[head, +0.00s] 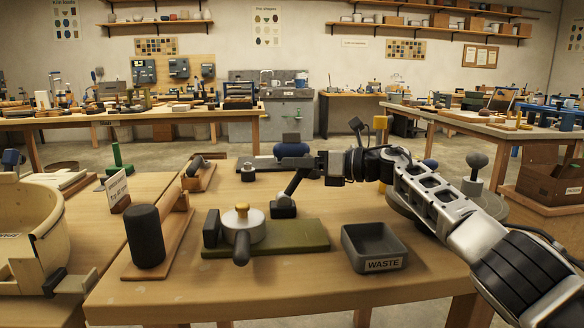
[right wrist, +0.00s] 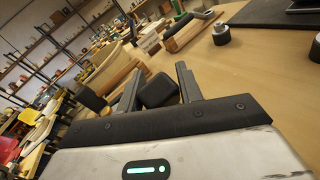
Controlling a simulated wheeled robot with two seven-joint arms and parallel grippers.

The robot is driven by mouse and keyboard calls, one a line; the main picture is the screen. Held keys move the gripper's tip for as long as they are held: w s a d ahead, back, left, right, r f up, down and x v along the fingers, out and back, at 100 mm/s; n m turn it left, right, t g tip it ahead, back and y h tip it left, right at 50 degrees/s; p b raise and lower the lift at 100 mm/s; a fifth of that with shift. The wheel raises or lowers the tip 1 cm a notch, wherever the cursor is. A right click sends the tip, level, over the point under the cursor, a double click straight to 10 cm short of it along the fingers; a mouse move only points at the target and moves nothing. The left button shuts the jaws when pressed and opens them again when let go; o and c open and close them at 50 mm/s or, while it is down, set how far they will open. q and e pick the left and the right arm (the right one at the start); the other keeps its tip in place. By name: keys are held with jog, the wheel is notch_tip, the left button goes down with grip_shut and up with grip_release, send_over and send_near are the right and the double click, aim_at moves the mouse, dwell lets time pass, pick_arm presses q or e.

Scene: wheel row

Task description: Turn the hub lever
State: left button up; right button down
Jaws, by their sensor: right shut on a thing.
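A dark lever (head: 241,249) sticks out from the hub toward the front. My left gripper is not in view.
A grey WASTE bin (head: 374,249) stands right of the board. A black cylinder (head: 147,236) stands to the left on a wooden base. A blue-topped tool (head: 291,150) lies behind the gripper. A grey round plate with a knob (head: 475,168) is partly behind my arm. The table's front edge is clear.

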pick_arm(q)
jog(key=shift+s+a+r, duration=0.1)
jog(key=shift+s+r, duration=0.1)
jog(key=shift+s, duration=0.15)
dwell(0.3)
pick_arm(e)
jog(key=c, duration=0.9)
grip_release()
jog(key=shift+c, duration=0.2)
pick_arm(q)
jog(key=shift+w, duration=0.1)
